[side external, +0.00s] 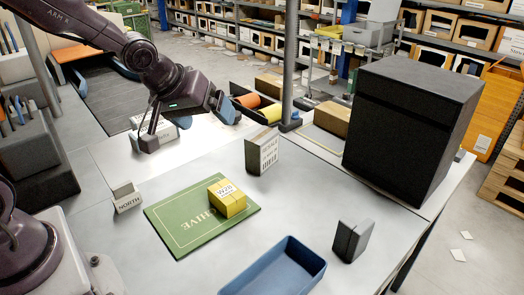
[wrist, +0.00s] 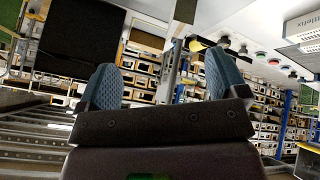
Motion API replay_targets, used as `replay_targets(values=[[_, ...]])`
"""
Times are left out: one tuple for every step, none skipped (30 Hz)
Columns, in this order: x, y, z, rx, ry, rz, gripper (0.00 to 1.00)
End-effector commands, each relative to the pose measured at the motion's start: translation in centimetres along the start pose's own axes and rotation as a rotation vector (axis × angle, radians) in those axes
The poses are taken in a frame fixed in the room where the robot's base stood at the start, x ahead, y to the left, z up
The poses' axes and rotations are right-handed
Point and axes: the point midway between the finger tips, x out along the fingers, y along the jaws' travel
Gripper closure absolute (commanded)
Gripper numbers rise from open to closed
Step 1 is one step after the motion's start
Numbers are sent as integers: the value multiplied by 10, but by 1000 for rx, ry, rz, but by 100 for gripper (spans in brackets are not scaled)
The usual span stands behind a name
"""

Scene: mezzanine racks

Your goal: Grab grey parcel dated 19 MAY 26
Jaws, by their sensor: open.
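No date reading 19 MAY 26 is legible on any parcel. A grey-brown parcel with printed dark marks (side external: 262,151) stands upright at the table's middle. A dark grey parcel (side external: 352,241) stands at the right, by the blue tray. A small grey block marked NORTH (side external: 127,197) sits at the left. A pale grey item (side external: 155,133) lies partly hidden behind my arm. My gripper (side external: 230,110) is raised above the far side of the table, pointing right, away from these parcels. In the wrist view its blue fingers (wrist: 160,80) are apart with nothing between them.
A yellow parcel marked W20 (side external: 227,198) sits on a green mat (side external: 180,225). A blue tray (side external: 275,272) is at the front edge. A large black box (side external: 410,130) fills the right. A metal post (side external: 289,60) and a bin with coloured rolls (side external: 255,103) stand behind.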

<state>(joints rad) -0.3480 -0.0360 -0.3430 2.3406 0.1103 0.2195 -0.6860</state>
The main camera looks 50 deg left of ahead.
Motion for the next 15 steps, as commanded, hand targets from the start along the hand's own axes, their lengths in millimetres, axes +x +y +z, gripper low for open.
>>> replay_targets(values=[[23, 1, 0, -82, -14, 27, 8], [35, 3, -1, -136, -17, 50, 8], [50, 6, -1, -209, -21, 84, 8], [60, 9, -2, -267, -25, 112, 8], [71, 11, -1, -328, -32, 141, 8], [84, 14, -2, -413, -40, 181, 8], [94, 17, -1, -479, -47, 214, 8], [103, 19, -2, -548, -56, 246, 8], [114, 22, -2, -645, -67, 292, 8], [122, 24, -3, -720, -76, 327, 8], [129, 26, -4, -796, -86, 364, 8], [138, 29, -6, -902, -99, 414, 8], [144, 30, -7, -986, -108, 453, 8], [150, 31, -10, -1070, -117, 492, 8], [156, 32, -14, -1185, -130, 547, 8]])
